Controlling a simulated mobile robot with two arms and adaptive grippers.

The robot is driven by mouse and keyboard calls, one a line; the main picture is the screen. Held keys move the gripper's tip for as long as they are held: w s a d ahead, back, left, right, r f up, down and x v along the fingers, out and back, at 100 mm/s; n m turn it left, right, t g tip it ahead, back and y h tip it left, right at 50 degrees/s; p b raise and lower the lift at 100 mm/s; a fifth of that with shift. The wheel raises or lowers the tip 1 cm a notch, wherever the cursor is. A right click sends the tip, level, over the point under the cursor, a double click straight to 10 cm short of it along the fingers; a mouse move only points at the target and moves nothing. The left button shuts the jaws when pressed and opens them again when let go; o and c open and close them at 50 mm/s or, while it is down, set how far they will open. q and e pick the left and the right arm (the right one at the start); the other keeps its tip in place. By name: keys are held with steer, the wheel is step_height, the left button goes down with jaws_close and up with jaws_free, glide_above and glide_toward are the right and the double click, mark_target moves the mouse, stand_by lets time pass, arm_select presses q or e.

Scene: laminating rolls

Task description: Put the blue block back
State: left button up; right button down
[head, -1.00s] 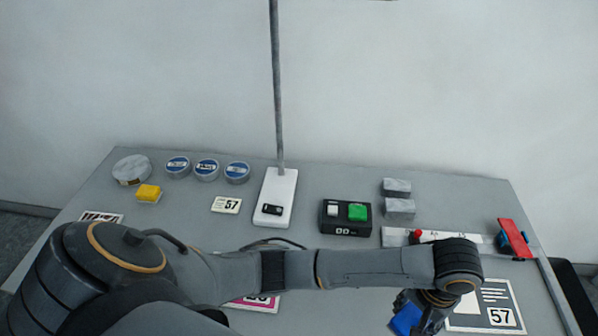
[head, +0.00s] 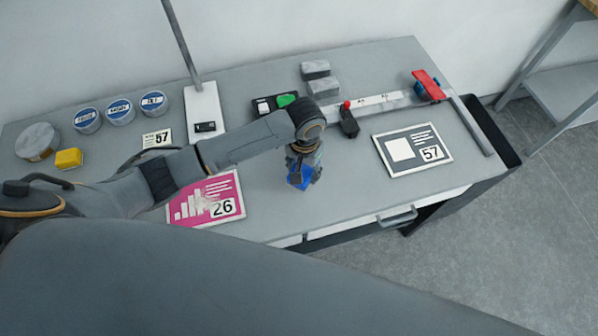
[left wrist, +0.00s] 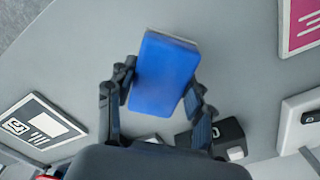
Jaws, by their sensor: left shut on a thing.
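The blue block (head: 299,178) is between the fingers of my left gripper (head: 304,172), which points down over the middle of the table in the head view. In the left wrist view the blue block (left wrist: 163,74) fills the space between the two dark fingers of the gripper (left wrist: 155,88), which is shut on it. I cannot tell whether the block touches the table. My right gripper is in neither view.
A pink "26" sheet (head: 208,203) lies left of the block, and a "57" sheet (head: 412,149) lies to the right. A ruler strip (head: 380,102) with a red-ended bar (head: 430,85), grey blocks (head: 322,86) and a green-button box (head: 275,104) stand behind. A yellow block (head: 69,158) is far left.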

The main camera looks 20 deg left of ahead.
arm_select(q)
steer(key=shift+w+a+f, duration=0.2)
steer(key=shift+a+f, duration=0.2)
steer(key=shift+f, duration=0.15)
steer(key=shift+a+f, duration=0.25)
steer(key=shift+f, duration=1.55)
steer(key=shift+w, duration=0.1)
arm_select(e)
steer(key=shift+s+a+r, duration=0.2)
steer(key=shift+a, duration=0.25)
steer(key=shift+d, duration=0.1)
arm_select(q)
steer(key=shift+f, duration=0.15)
steer(key=o, duration=1.2)
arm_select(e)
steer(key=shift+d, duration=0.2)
